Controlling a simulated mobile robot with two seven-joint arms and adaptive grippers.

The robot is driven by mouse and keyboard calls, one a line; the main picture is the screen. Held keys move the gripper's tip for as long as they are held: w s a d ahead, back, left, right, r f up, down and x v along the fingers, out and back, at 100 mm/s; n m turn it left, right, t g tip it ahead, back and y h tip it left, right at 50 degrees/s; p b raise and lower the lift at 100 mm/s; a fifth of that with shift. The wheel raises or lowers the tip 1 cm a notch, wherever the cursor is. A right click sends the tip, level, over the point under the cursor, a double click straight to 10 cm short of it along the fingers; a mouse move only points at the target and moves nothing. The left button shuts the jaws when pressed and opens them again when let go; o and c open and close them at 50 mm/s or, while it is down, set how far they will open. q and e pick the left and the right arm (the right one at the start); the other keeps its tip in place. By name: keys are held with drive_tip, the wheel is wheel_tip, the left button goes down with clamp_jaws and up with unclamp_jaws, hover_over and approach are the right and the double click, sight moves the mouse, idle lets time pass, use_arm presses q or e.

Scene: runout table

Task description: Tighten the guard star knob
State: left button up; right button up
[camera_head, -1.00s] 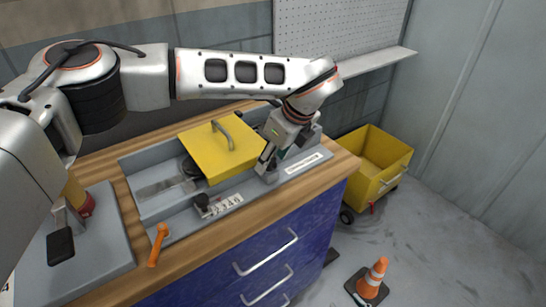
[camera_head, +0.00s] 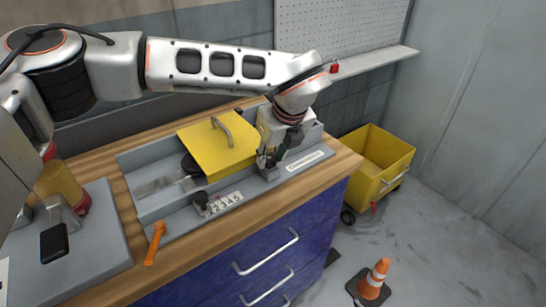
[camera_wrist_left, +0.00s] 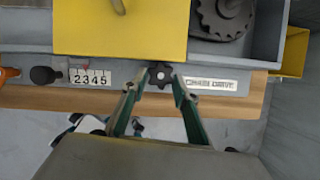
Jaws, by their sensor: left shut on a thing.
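The guard star knob (camera_wrist_left: 160,75) is a small black lobed knob at the front edge of the yellow guard (camera_wrist_left: 120,35), beside the number plate, in the left wrist view. My left gripper (camera_wrist_left: 157,82) has its fingers on either side of the knob and is shut on it. In the head view the left gripper (camera_head: 268,160) reaches down to the block at the front right corner of the yellow guard (camera_head: 217,148), and the fingers mostly hide the knob. The guard lies flat with its grey handle up. My right gripper is out of view.
An orange lever (camera_head: 155,243) and a black knob (camera_head: 200,199) by the number plate (camera_head: 223,203) sit along the front of the grey machine. A dark toothed wheel (camera_wrist_left: 222,17) is beside the guard. A yellow cart (camera_head: 375,165) and a cone (camera_head: 374,279) stand on the floor.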

use_arm(q)
drive_tip(key=shift+a+m+h+b, duration=0.15)
drive_tip(key=shift+m+h+b, duration=0.3)
drive_tip(key=shift+m, duration=0.75)
drive_tip(key=shift+s, duration=0.1)
drive_tip(key=o, duration=1.1)
drive_tip(key=shift+r, duration=0.15)
drive_tip(key=v, duration=1.1)
drive_tip(key=shift+s+r, duration=0.3)
drive_tip(key=shift+s, duration=0.1)
